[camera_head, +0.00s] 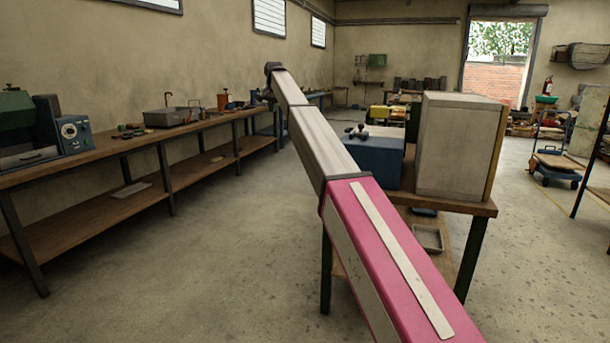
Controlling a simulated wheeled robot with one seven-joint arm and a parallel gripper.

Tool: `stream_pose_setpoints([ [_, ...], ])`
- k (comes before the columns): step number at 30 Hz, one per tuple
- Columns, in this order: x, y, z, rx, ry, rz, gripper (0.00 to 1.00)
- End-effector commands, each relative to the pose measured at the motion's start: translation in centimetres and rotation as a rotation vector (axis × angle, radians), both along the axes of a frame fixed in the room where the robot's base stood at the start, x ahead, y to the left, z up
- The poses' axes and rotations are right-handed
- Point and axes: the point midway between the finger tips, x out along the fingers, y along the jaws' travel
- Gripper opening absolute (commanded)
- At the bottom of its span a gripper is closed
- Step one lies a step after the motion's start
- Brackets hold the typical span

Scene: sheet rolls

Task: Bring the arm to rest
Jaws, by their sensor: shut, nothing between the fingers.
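My arm (391,260) reaches from the bottom right up and away to the left in the head view. Its near link is pink with a pale strip, and the link beyond is pale grey. A small dark joint (272,68) shows at its far end, high above the floor in front of the left wall. I cannot make out my gripper or its fingers there. No held object shows.
A long wooden bench (95,153) with tools and machines runs along the left wall. A table (481,207) carrying a blue box (376,162) and a large pale box (455,150) stands behind my arm, which hides part of it. The floor (190,260) between them is clear.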

Motion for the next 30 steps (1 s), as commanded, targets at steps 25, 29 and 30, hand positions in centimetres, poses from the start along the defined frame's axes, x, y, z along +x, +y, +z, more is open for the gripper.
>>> stream_pose_setpoints([
  [25, -12.2, -13.2, -24.8, -0.083, 0.097, 0.076, 0.00],
  [29, -17.2, -17.0, -31.3, -0.105, 0.130, 0.105, 0.00],
  [30, -18.8, -18.1, -33.2, -0.110, 0.139, 0.115, 0.00],
])
